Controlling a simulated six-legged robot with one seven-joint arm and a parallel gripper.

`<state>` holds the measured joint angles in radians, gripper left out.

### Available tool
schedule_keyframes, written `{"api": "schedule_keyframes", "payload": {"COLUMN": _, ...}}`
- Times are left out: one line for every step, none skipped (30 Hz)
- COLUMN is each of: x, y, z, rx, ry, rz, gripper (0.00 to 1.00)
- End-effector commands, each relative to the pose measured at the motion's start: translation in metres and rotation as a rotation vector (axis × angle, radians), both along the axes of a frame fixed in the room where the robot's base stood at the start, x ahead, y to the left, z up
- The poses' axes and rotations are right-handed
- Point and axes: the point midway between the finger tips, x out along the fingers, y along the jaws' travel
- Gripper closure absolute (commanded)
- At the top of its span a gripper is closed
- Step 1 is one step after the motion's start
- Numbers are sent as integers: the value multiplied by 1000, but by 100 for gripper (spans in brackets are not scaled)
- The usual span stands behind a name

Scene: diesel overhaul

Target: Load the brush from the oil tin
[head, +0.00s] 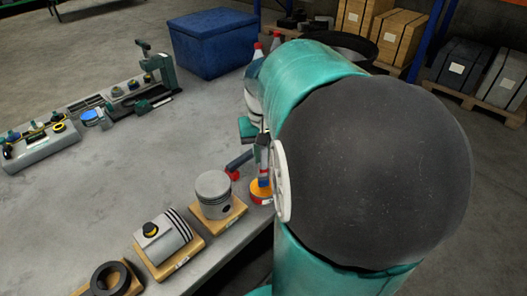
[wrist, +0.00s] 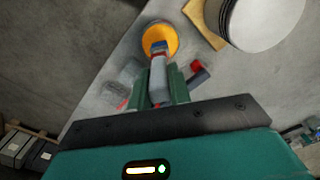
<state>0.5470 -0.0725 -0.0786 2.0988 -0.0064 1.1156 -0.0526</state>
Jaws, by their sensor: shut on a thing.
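The oil tin (head: 262,190) is a small round orange-red tin at the bench edge, partly hidden by my arm. In the wrist view the tin (wrist: 173,34) shows from above, with an orange inside. My gripper (wrist: 160,84) is shut on the brush (wrist: 158,68), whose pale grey body runs between the green fingers. The brush's blue and red end (wrist: 158,47) lies over the tin's opening. I cannot tell whether its tip touches the oil. In the head view my gripper (head: 258,150) is mostly hidden behind my arm, just above the tin.
A piston (head: 213,190) on a wooden block stands left of the tin. Another piston (head: 163,240) and a dark ring (head: 110,278) lie nearer. A dark red-ended tool (head: 238,163) lies close by the tin. Red-capped bottles (head: 258,50) stand behind. The bench's middle (head: 130,165) is clear.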

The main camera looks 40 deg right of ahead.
Motion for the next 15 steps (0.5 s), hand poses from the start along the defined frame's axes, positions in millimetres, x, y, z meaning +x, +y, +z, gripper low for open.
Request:
{"api": "schedule_keyframes", "payload": {"x": 0, "y": 0, "z": 0, "rx": 0, "ry": 0, "rz": 0, "gripper": 100}}
{"api": "schedule_keyframes", "payload": {"x": 0, "y": 0, "z": 0, "rx": 0, "ry": 0, "rz": 0, "gripper": 100}}
{"api": "schedule_keyframes", "payload": {"x": 0, "y": 0, "z": 0, "rx": 0, "ry": 0, "rz": 0, "gripper": 100}}
{"api": "schedule_keyframes", "payload": {"x": 0, "y": 0, "z": 0, "rx": 0, "ry": 0, "rz": 0, "gripper": 100}}
{"api": "schedule_keyframes", "payload": {"x": 0, "y": 0, "z": 0, "rx": 0, "ry": 0, "rz": 0, "gripper": 100}}
{"api": "schedule_keyframes", "payload": {"x": 0, "y": 0, "z": -1, "rx": 0, "ry": 0, "rz": 0, "gripper": 100}}
{"api": "schedule_keyframes", "payload": {"x": 0, "y": 0, "z": -1, "rx": 0, "ry": 0, "rz": 0, "gripper": 100}}
{"api": "schedule_keyframes", "payload": {"x": 0, "y": 0, "z": -1, "rx": 0, "ry": 0, "rz": 0, "gripper": 100}}
{"api": "schedule_keyframes", "payload": {"x": 0, "y": 0, "z": -2, "rx": 0, "ry": 0, "rz": 0, "gripper": 100}}
{"api": "schedule_keyframes", "payload": {"x": 0, "y": 0, "z": -2, "rx": 0, "ry": 0, "rz": 0, "gripper": 100}}
{"api": "schedule_keyframes", "payload": {"x": 0, "y": 0, "z": -2, "rx": 0, "ry": 0, "rz": 0, "gripper": 100}}
{"api": "schedule_keyframes", "payload": {"x": 0, "y": 0, "z": -3, "rx": 0, "ry": 0, "rz": 0, "gripper": 100}}
{"api": "schedule_keyframes", "payload": {"x": 0, "y": 0, "z": -3, "rx": 0, "ry": 0, "rz": 0, "gripper": 100}}
{"api": "schedule_keyframes", "payload": {"x": 0, "y": 0, "z": -3, "rx": 0, "ry": 0, "rz": 0, "gripper": 100}}
{"api": "schedule_keyframes", "payload": {"x": 0, "y": 0, "z": -4, "rx": 0, "ry": 0, "rz": 0, "gripper": 100}}
